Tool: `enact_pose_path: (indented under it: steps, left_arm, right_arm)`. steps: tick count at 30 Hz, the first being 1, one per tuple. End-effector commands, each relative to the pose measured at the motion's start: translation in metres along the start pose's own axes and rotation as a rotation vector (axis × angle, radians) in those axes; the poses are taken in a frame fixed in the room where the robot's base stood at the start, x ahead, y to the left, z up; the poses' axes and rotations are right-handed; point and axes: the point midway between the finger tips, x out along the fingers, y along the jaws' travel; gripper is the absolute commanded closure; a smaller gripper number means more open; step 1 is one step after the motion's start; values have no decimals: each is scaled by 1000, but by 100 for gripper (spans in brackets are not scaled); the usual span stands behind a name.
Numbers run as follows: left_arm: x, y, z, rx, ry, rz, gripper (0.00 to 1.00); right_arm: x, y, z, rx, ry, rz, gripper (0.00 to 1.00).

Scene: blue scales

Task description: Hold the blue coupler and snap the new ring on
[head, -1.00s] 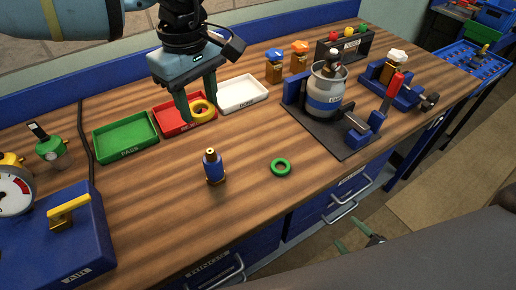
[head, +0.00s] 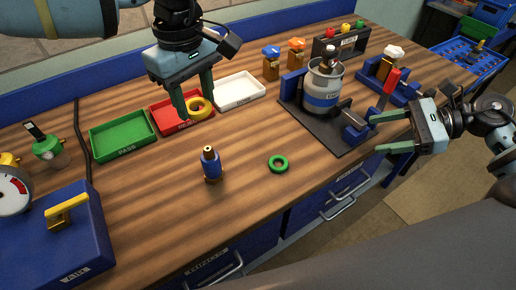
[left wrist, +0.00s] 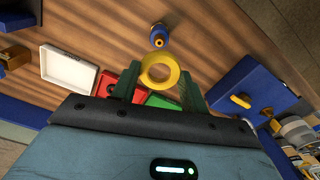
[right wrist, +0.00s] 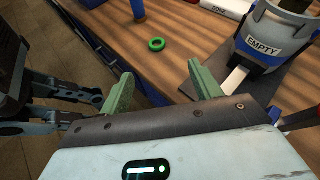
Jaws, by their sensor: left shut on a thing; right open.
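The blue coupler (head: 211,166) stands upright on the bench, with a brass top and base; it also shows in the left wrist view (left wrist: 158,36). A green ring (head: 278,163) lies flat on the bench to its right, and in the right wrist view (right wrist: 156,44). My left gripper (head: 199,110) is shut on a yellow ring (left wrist: 160,72), held above the red tray (head: 160,108). My right gripper (head: 378,134) is open and empty, off the bench's front edge, right of the green ring.
A green tray (head: 97,146) and a white tray (head: 262,93) flank the red one. A grey and blue canister (head: 322,95) stands on a dark plate at right. A blue box with a gauge (head: 72,240) stands front left. The bench around the coupler is clear.

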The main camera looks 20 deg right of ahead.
Motion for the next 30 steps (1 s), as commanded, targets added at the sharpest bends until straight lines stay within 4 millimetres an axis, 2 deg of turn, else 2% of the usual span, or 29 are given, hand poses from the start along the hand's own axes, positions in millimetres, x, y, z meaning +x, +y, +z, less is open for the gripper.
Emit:
enact_pose_path:
  steps: [4,8,13,17,21,25,30]
  left_arm:
    - [0,0,0,0,0,0,80]
    - [0,0,0,0,0,0,80]
    - [0,0,0,0,0,0,80]
    - [0,0,0,0,0,0,80]
    - [0,0,0,0,0,0,80]
    - [0,0,0,0,0,0,80]
    - [0,0,0,0,0,0,80]
  right_arm:
    - [20,3,-9,-36,42,19,37]
    - [50,8,-16,-15,48,29,37]
    - [107,18,-13,33,29,45,37]
    - [156,26,4,58,9,61,37]
    - [203,35,30,70,-10,76,37]
    - [235,43,55,69,-23,86,37]
    - [256,49,75,67,-31,90,37]
